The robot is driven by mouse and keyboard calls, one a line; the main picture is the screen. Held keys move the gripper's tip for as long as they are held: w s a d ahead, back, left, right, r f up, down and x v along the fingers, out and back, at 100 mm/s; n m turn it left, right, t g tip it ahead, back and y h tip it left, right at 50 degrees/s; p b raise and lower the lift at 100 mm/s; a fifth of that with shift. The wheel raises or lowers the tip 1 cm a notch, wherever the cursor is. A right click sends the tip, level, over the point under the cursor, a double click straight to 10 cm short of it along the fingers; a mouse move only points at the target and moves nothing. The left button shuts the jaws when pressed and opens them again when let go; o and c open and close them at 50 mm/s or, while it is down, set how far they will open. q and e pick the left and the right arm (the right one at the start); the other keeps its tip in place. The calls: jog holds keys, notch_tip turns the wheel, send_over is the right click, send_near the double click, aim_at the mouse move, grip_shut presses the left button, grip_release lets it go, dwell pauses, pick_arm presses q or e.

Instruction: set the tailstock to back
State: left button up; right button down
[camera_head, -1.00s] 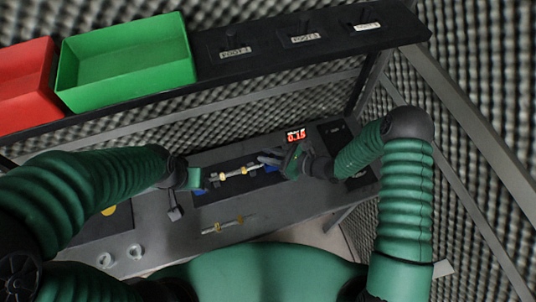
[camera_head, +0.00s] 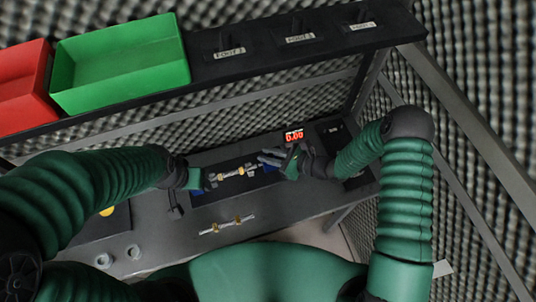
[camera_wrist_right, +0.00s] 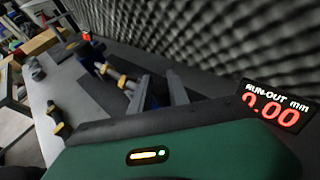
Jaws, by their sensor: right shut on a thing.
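A fixture on the bench holds a pale shaft with gold collars (camera_head: 232,173), between a blue block at its left and the blue tailstock (camera_head: 268,167) at its right. My right gripper (camera_head: 270,158) is at the tailstock end and shut on a part there, apparently the tailstock. In the right wrist view its fingers (camera_wrist_right: 158,92) reach toward the gold-collared shaft (camera_wrist_right: 122,82); the gripped part is mostly hidden. My left gripper (camera_head: 205,180) is at the left end of the fixture; its jaws are too small to read.
A run-out display (camera_head: 294,136) behind the fixture reads 0.00. A second shaft with gold collars (camera_head: 227,225) lies in front. Two pale rings (camera_head: 104,260) lie at the front left. A shelf above carries a green bin (camera_head: 120,62), a red bin (camera_head: 22,85) and labelled posts.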

pick_arm(q)
jog(key=shift+d, duration=0.1)
pick_arm(e)
jog(key=shift+s+d+f, duration=0.1)
jog(key=shift+s+f, duration=0.2)
jog(key=shift+w+d, duration=0.1)
jog(key=shift+d, duration=0.1)
jog(key=shift+w+d+b, duration=0.2)
jog(key=shift+d+b, duration=0.05)
jog(key=shift+d, duration=0.25)
jog(key=shift+w+d+b, duration=0.15)
jog(key=shift+d+b, duration=0.05)
jog(key=shift+d, duration=0.5)
pick_arm(q)
jog(key=shift+a+f, duration=0.3)
jog(key=shift+f, duration=0.15)
pick_arm(e)
jog(key=c, duration=1.5)
grip_release()
jog(key=shift+r, duration=0.1)
jog(key=shift+o, duration=1.2)
jog(key=shift+d, duration=0.2)
pick_arm(q)
jog(key=shift+s+d+r, duration=0.2)
jog(key=shift+s+d, duration=0.1)
jog(key=shift+d, duration=0.3)
pick_arm(e)
jog(key=shift+d+r, duration=0.1)
jog(key=shift+d, duration=0.05)
